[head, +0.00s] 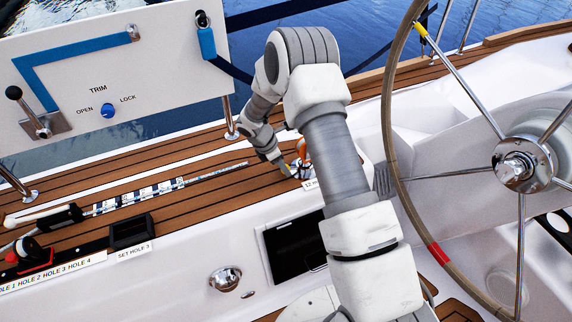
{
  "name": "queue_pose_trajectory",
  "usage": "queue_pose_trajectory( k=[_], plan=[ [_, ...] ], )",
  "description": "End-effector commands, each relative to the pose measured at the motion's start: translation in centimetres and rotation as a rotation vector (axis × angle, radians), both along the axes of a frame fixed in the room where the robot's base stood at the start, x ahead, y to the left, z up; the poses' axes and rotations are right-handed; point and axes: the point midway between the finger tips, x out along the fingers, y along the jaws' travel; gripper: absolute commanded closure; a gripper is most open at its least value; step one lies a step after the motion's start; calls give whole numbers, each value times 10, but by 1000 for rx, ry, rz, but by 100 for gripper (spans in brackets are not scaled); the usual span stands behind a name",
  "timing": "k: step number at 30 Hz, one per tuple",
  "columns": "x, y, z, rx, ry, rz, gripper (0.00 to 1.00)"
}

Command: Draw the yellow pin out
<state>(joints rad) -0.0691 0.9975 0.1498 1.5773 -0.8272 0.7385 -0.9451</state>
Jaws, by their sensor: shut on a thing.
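My gripper (280,162) is low over the teak side deck, at the middle of the head view, just left of my forearm. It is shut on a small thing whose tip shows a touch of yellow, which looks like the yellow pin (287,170). Most of the pin is hidden by the fingers. I cannot tell how deep it sits in anything. An orange and white part (301,149) shows right beside the gripper, partly behind my arm.
A steering wheel (526,164) stands at right. A white panel (75,75) with a blue TRIM knob and lever stands at left. A striped rod (140,196) lies on the deck. A dark open recess (290,250) is below. Labelled holes line the lower left.

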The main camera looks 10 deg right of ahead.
Motion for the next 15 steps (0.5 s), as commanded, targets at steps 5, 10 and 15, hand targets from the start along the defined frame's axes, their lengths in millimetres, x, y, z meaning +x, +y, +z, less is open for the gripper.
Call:
queue_pose_trajectory(
  k=[5, 10, 15],
  plan=[
    [-2, 11, 4, 0, 0, 0, 100],
    [-2, 13, 5, 2, -1, 0, 61],
    [-2, 12, 5, 2, 0, 1, 32]
  ],
)
